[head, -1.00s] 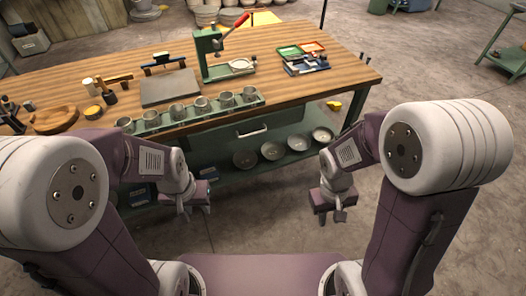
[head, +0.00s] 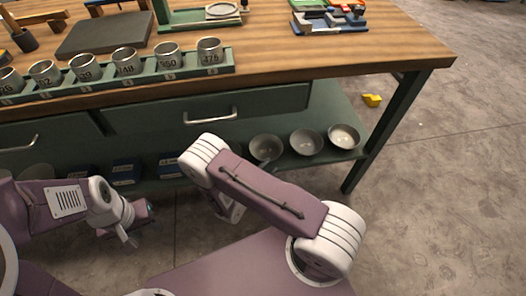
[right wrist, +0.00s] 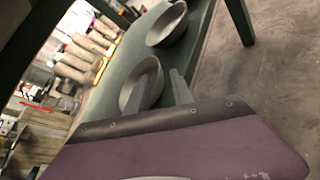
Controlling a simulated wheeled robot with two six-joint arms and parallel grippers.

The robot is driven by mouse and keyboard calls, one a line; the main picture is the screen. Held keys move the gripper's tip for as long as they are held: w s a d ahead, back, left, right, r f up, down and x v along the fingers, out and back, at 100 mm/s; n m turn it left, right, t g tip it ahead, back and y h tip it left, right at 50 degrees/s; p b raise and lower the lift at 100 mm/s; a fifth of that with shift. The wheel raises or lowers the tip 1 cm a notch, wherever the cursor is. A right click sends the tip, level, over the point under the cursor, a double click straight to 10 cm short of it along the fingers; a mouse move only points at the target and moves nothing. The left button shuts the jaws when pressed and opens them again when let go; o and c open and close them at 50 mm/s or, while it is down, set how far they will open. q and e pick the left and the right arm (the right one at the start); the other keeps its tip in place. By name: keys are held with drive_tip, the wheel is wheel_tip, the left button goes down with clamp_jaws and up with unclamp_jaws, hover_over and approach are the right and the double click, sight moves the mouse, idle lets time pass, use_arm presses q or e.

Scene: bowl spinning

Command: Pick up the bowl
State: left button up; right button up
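Grey metal bowls stand in a row on the green lower shelf: one behind my right arm (head: 265,149), a middle one (head: 306,142) and the rightmost one (head: 343,137). In the right wrist view, my right gripper (right wrist: 158,82) is open, its two fingers pointing at a near bowl (right wrist: 149,72). One finger overlaps this bowl; I cannot tell whether they touch. Another bowl (right wrist: 167,25) lies farther on. In the head view, my right gripper is hidden behind my arm. My left gripper (head: 130,240) hangs low in front of the shelf, its opening unclear.
The wooden bench top (head: 270,62) with a drawer handle (head: 210,116) overhangs the shelf (head: 330,100). A green table leg (head: 385,130) bounds the shelf's right end. Numbered cups (head: 167,60) stand on the bench. A yellow object (head: 371,100) lies on the floor beyond. Floor at right is clear.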

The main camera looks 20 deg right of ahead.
sight(266, 150)
drive_tip(key=b+x, duration=0.2)
drive_tip(key=x, duration=0.4)
drive_tip(key=shift+w+d+b, duration=0.1)
drive_tip(key=shift+b, duration=0.2)
drive_tip(key=shift+w+d, duration=0.2)
clamp_jaws()
idle(0.9)
